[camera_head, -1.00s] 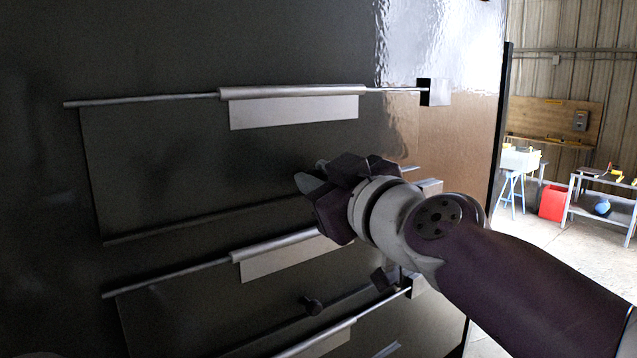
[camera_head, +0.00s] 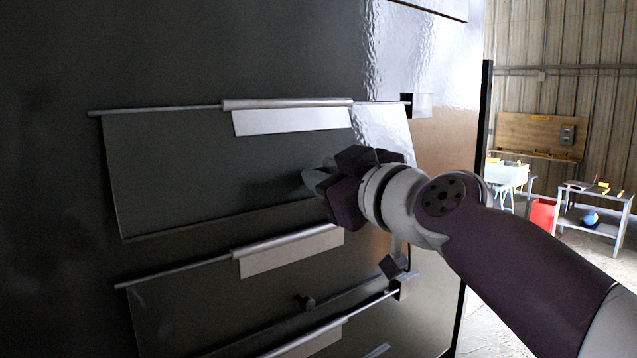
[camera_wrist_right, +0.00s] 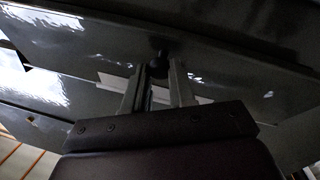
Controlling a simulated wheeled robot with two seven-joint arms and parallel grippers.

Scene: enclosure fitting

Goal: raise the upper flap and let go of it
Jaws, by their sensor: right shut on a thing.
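The upper flap (camera_head: 200,170) is a dark, wide panel hung from a metal rod on the dark enclosure wall, with a pale plate (camera_head: 290,121) below its hinge sleeve. Its right part catches a bright reflection, and it looks tilted slightly outward. My right gripper (camera_head: 312,183) is at the flap's lower middle. The right wrist view shows its two fingers (camera_wrist_right: 158,72) closed around a small dark knob (camera_wrist_right: 159,59) on a dark panel. In the head view the gripper hides this knob. My left gripper is not in view.
A lower flap (camera_head: 200,305) with its own dark knob (camera_head: 305,303) sits under the upper one. A small block (camera_head: 416,105) stands at the right end of the upper rod. To the right, beyond the enclosure's edge, are a workshop table (camera_head: 590,195) and open floor.

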